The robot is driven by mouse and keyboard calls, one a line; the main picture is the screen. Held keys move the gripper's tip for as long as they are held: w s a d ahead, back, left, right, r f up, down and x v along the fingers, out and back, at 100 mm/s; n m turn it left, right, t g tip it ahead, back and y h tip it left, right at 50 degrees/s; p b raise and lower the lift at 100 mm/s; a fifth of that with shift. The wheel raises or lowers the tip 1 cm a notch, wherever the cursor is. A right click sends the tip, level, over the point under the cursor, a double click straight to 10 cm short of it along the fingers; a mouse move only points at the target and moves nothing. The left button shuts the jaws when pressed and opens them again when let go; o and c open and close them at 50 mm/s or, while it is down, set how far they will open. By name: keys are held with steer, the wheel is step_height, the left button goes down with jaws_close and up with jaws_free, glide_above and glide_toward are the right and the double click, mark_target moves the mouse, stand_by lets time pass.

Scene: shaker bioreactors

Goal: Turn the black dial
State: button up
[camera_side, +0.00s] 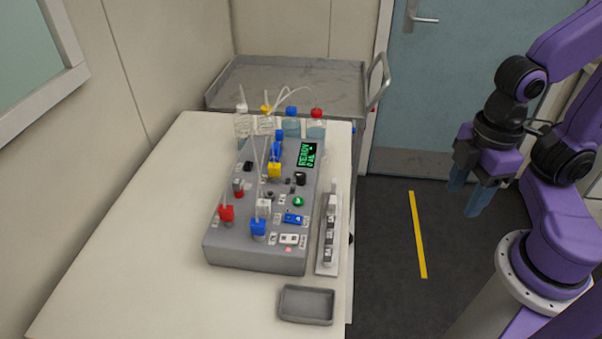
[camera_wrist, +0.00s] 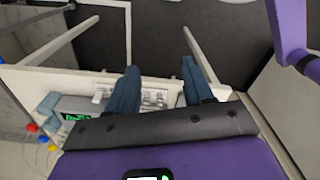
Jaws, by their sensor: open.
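A small black dial (camera_side: 300,178) stands on top of the grey bioreactor unit (camera_side: 232,251), just below its green-lit screen (camera_side: 308,154). A second small black part (camera_side: 248,167) sits on the unit's left side; I cannot tell what it is. My gripper (camera_side: 468,192) is open and empty, with blue fingers pointing down. It hangs over the floor, well to the right of the table and apart from the unit. In the wrist view, its two fingers (camera_wrist: 158,85) stand apart. The green screen (camera_wrist: 76,117) shows at the left there; I cannot make out the dial.
Coloured connectors with thin tubes, such as a yellow one (camera_side: 274,170) and a blue one (camera_side: 258,227), rise from the unit. Bottles (camera_side: 316,127) stand behind it. A narrow rack (camera_side: 327,262) lies along its right side, and a grey tray (camera_side: 306,305) sits in front.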

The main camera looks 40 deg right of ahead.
steer(key=w+a+r, duration=0.3)
steer(key=w+a, duration=0.2)
steer(key=w, duration=0.3)
steer(key=w+a+r, duration=0.2)
steer(key=w+a, duration=0.2)
steer(key=w, duration=0.3)
steer(key=n, duration=0.2)
glide_toward(301, 175)
step_height(301, 175, down, 9)
steer(key=shift+w+a+r, duration=0.1)
steer(key=shift+w+r, duration=0.05)
jaws_close()
